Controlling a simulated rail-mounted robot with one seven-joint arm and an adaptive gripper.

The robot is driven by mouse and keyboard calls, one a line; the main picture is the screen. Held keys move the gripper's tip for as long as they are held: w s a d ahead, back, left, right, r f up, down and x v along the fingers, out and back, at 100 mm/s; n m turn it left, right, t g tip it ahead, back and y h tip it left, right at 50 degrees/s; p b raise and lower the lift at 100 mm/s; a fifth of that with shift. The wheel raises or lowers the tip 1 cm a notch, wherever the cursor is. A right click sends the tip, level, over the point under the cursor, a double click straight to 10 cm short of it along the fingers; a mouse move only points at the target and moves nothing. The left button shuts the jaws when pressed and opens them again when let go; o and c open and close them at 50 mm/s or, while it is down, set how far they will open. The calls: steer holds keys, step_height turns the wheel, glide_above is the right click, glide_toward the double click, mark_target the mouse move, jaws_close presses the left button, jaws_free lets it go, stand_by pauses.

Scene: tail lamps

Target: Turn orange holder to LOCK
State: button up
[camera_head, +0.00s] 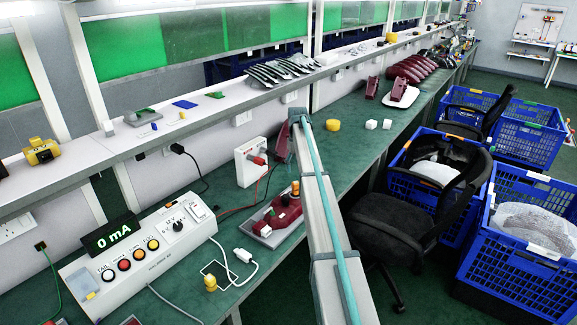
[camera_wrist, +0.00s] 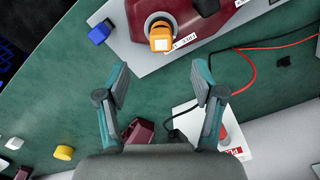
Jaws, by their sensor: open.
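The orange holder (camera_wrist: 160,36) stands in a round grey socket on a dark red tail lamp (camera_wrist: 208,15) in the wrist view. A small white label (camera_wrist: 181,43) lies beside it, its print too small to read surely. The lamp rests on a grey plate (camera_wrist: 136,62). In the head view the orange holder (camera_head: 295,188) is on the red lamp (camera_head: 283,213), left of my arm. My gripper (camera_wrist: 161,82) is open and empty, its fingertips apart and below the holder in the wrist view. In the head view I cannot make out the fingers.
A white box with a red knob (camera_head: 248,163) stands behind the lamp; cables run near it. A control panel (camera_head: 145,248) reading "0 mA" is at left. Chair (camera_head: 395,225) and blue crates (camera_head: 530,240) stand right.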

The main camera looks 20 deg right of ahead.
mark_target(296, 182)
steer(key=shift+w+a+r, duration=0.1)
steer(key=shift+w+r, duration=0.05)
step_height(296, 182, down, 11)
steer(key=p, duration=0.3)
steer(key=shift+r, duration=0.2)
jaws_close()
steer(key=m, duration=0.4)
steer(key=shift+m, duration=0.3)
stand_by(0.3)
steer(key=shift+f+m, duration=0.1)
steer(key=shift+m, duration=0.6)
steer(key=m, duration=0.3)
